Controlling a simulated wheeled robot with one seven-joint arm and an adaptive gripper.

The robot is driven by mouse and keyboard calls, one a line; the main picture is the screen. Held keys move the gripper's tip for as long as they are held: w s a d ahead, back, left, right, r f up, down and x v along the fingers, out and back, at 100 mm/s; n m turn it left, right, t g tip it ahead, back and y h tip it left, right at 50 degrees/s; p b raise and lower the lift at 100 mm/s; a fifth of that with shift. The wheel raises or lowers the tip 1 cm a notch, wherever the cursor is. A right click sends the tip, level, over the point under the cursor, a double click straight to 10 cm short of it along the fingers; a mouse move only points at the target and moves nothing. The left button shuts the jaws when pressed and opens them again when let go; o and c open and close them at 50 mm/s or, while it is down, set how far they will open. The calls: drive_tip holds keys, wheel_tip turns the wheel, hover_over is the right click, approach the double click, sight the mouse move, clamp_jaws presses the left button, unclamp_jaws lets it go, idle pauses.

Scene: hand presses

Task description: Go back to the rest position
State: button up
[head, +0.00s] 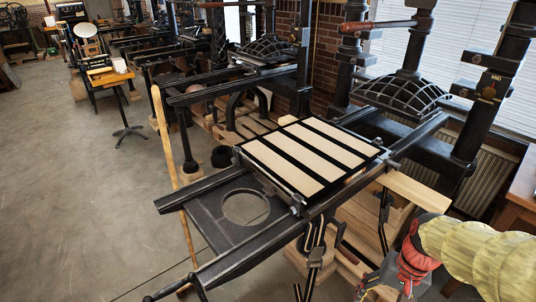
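My arm enters at the lower right with a pale yellow sleeve and a red wrist part. My gripper (388,284) is below the red part, low in the frame and small. It is beside the front right of the nearest hand press, and I cannot tell from this view whether it touches anything. Its fingers do not show clearly, so I cannot tell if it is open or shut. The hand press (222,262) has long black rails. A black-framed bed with pale wooden strips (312,150) lies across the rails.
More presses (205,85) stand in a row behind, along a brick wall (322,38). A wooden pole (165,138) leans at the near press's left. A wooden table edge (520,195) is at the far right. The concrete floor (80,190) is open at left.

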drive_tip(key=s+a+r+n+t+p, duration=0.1)
drive_tip(key=a+r+t, duration=0.1)
drive_tip(key=r, duration=0.4)
drive_tip(key=s+a+r+n+t+h, duration=0.1)
drive_tip(key=a+r+n+t, duration=0.1)
drive_tip(key=r, duration=0.3)
drive_tip(key=s+a+r+n+t+p, duration=0.1)
drive_tip(key=a+r+n, duration=0.1)
drive_tip(key=a+r, duration=0.2)
wheel_tip(320, 180, up, 3)
drive_tip(key=shift+s+a+f+t+p, duration=0.2)
drive_tip(key=shift+a+t+p, duration=0.1)
drive_tip(key=shift+t, duration=0.1)
drive_tip(key=c, duration=0.3)
